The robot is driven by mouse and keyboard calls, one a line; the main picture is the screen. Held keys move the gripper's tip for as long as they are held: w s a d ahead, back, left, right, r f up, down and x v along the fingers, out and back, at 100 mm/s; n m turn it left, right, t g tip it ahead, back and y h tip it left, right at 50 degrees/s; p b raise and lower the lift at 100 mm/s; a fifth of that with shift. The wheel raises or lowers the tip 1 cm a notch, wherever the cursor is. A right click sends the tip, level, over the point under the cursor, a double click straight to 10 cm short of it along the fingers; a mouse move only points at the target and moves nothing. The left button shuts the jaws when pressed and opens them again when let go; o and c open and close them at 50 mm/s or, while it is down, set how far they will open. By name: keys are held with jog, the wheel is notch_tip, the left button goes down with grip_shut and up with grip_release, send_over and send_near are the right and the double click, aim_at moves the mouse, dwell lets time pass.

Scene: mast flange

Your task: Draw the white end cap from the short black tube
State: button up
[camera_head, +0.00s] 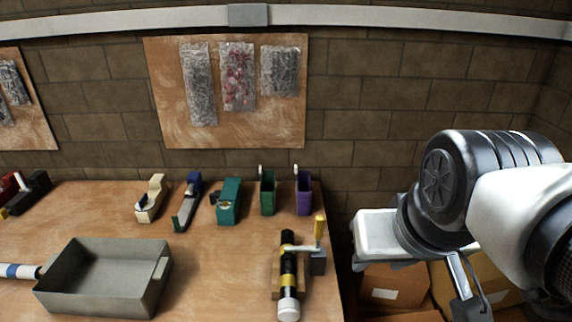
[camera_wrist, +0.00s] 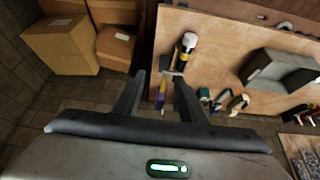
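The short black tube (camera_head: 288,262) lies on the workbench near its right edge, with a yellow band around its middle. It rests in a wooden holder beside a grey clamp with a yellow handle (camera_head: 320,228). The white end cap (camera_head: 289,308) sits on the tube's near end. In the wrist view the cap (camera_wrist: 189,40) and the tube (camera_wrist: 181,60) show beyond the fingers, small and far off. My gripper (camera_wrist: 159,79) is open with nothing between its fingers. It is apart from the tube, to its right in the head view, off the bench's right side.
A grey open tray (camera_head: 105,283) stands left of the tube. Tape dispensers, a stapler, and green (camera_head: 267,193) and purple (camera_head: 303,193) holders line the back. Cardboard boxes (camera_head: 396,285) stand on the floor right of the bench. The bench between tray and tube is clear.

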jog(key=shift+o, duration=1.4)
jog(key=shift+f, duration=0.1)
jog(key=o, duration=0.4)
jog(key=shift+g, duration=0.3)
jog(key=w+a+f+b, duration=0.1)
jog(key=f+b, duration=0.2)
jog(key=f, duration=0.1)
jog(key=w+a+f+b, duration=0.2)
jog(key=f+b, duration=0.2)
jog(key=w+a+f+b, duration=0.1)
jog(key=w+f+b, duration=0.1)
jog(key=f+b, duration=0.2)
jog(key=shift+w+a+f, duration=0.15)
jog(key=shift+w+a, duration=0.1)
jog(key=shift+a, duration=0.15)
jog(key=b, duration=0.8)
send_near(289, 307)
jog(key=shift+g, duration=0.3)
jog(key=b+x, duration=0.1)
jog(key=x, duration=0.3)
jog(key=b+x, duration=0.2)
jog(key=x, duration=0.2)
jog(key=b+x, duration=0.1)
jog(key=x, duration=0.3)
jog(key=shift+w+b, duration=0.3)
jog(key=shift+w, duration=0.1)
jog(key=c, duration=1.1)
jog(key=shift+s, duration=0.15)
